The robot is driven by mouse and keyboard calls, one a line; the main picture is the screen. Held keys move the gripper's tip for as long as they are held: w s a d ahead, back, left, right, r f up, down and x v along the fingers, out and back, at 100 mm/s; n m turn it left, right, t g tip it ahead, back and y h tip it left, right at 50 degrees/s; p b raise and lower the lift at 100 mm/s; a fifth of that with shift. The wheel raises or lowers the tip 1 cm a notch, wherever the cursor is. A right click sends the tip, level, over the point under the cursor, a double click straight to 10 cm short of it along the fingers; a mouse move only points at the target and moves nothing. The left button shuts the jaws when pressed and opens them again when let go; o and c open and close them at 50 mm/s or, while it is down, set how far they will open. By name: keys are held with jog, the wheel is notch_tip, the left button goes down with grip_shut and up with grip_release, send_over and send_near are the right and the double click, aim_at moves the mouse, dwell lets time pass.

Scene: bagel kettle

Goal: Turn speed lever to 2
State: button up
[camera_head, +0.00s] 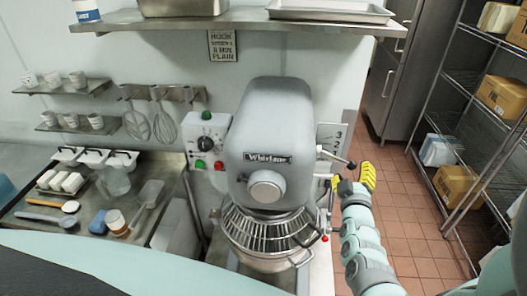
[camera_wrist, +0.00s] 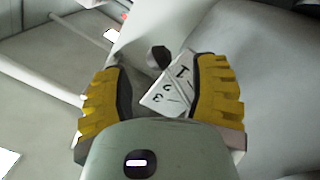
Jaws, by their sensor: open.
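The grey stand mixer (camera_head: 266,135) stands in the middle of the head view. On its right side a metal lever with a black knob (camera_head: 351,165) sticks out toward my gripper (camera_head: 356,181). In the wrist view, the plate (camera_wrist: 170,92) with digits 1, 2 and 3 and the black knob (camera_wrist: 157,56) lie between my yellow fingers (camera_wrist: 160,84). My gripper is open and empty. The knob appears beyond the fingertips, with no visible contact. Which number the lever points at I cannot tell.
A wire bowl guard (camera_head: 268,230) and a red knob (camera_head: 325,238) sit low on the mixer. A control box (camera_head: 207,138) is left of it. A steel shelf (camera_head: 236,17) hangs above. A wire rack (camera_head: 470,110) with boxes stands right, beyond open tiled floor (camera_head: 405,205).

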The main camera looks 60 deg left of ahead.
aim_at(351, 168)
jog(key=shift+x, duration=1.75)
jog(key=shift+w+a, duration=0.1)
jog(key=shift+a, duration=0.15)
jog(key=shift+o, duration=0.4)
grip_shut()
jog(key=shift+w, duration=0.1)
